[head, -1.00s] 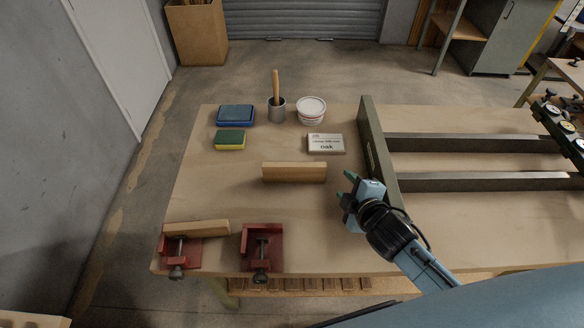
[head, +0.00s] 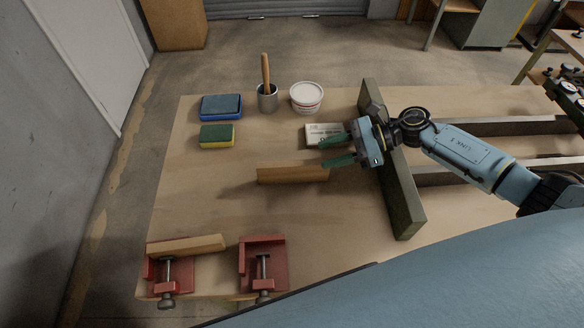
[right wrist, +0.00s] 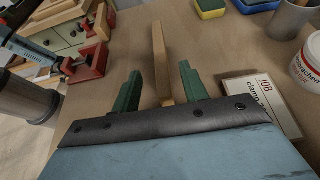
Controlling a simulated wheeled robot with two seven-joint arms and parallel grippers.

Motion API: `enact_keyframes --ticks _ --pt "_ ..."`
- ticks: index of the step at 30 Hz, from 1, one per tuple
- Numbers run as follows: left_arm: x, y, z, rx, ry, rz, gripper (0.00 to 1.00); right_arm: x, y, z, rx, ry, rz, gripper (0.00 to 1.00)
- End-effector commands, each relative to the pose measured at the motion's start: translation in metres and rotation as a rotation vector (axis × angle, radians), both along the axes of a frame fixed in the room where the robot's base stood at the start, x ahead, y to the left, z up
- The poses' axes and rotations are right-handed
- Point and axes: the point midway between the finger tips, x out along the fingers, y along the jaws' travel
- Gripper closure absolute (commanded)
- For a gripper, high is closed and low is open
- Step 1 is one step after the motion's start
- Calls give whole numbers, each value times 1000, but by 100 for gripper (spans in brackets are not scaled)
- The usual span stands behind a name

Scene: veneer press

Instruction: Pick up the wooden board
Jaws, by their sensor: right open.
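The wooden board (head: 292,174) is a light brown strip standing on its long edge in the middle of the workbench. My right gripper (head: 327,152) is open, with green fingers pointing left, above and just beyond the board's right end. In the right wrist view the board (right wrist: 160,48) extends ahead between the two open green fingers (right wrist: 158,73), apart from both. A similar strip (head: 200,244) lies at the red clamp (head: 166,272) at front left. My left gripper is not in view.
A job card (head: 318,130) lies beyond the gripper. A white tub (head: 306,98), a pot with a brush (head: 267,98), a blue box (head: 221,106) and a sponge (head: 217,135) stand at the back. A second red clamp (head: 264,264) is in front; a press frame (head: 398,185) stands right.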

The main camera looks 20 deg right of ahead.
Motion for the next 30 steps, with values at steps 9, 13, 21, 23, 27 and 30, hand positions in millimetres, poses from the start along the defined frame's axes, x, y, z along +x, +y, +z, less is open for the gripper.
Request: enact_keyframes --ticks 9,13,21,23,27,30 --pt "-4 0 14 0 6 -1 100 10 36 -21 6 3 -3 56" --pt "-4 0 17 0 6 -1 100 14 50 -27 6 1 -4 56" --pt "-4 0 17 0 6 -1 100 15 54 -32 4 2 -4 56" --pt "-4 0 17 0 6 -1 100 15 54 -32 4 2 -4 59" --pt "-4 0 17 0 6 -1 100 15 54 -31 5 1 -4 77" --pt "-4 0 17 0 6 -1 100 15 54 -31 5 1 -4 90"
